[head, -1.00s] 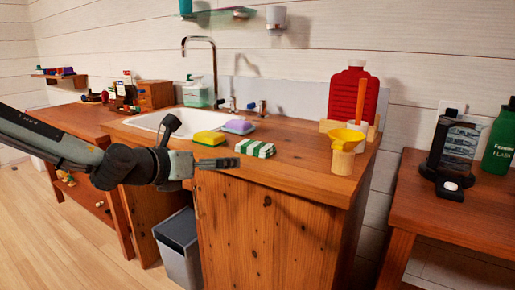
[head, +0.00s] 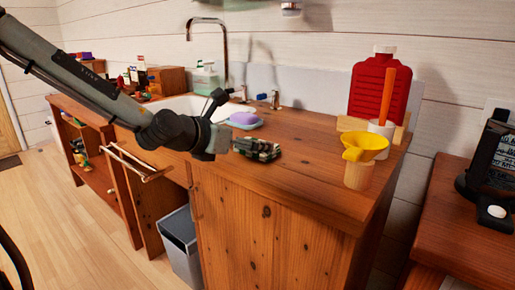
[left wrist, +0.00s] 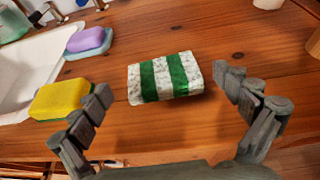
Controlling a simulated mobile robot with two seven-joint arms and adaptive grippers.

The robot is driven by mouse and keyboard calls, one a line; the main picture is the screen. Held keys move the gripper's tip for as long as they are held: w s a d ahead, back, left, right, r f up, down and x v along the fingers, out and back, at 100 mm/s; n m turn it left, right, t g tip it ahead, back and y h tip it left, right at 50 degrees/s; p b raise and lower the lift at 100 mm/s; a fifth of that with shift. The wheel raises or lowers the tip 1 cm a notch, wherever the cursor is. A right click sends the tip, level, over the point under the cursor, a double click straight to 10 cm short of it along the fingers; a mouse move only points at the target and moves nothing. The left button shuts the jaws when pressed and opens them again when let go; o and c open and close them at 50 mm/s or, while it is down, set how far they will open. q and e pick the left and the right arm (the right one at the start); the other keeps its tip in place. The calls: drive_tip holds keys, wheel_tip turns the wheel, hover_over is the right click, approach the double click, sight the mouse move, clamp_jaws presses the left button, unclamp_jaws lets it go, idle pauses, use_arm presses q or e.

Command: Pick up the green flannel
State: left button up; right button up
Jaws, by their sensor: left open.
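The green flannel (left wrist: 165,77) is a folded cloth with green and speckled white stripes. It lies flat on the wooden counter, in the middle of the left wrist view. My left gripper (left wrist: 161,84) is open, with one finger on each side of the flannel's near part in the picture, and nothing is held. In the head view the fingers (head: 258,148) overlap the flannel and hide much of it. I cannot tell whether they touch it. My right gripper is not in view.
A yellow sponge (left wrist: 62,101) lies close to the left finger. A purple soap (left wrist: 85,40) sits by the white sink (left wrist: 22,75). A yellow funnel (head: 365,145) and a red bottle (head: 380,85) stand further right. The counter between is clear.

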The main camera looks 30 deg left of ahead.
use_arm(q)
drive_tip(key=x, duration=0.3)
drive_tip(key=shift+w+f, duration=0.2)
drive_tip(key=shift+f, duration=0.25)
drive_tip(key=shift+w+f, duration=0.1)
drive_tip(key=shift+w, duration=0.35)
drive_tip(key=shift+c, duration=0.5)
drive_tip(key=c, duration=0.7)
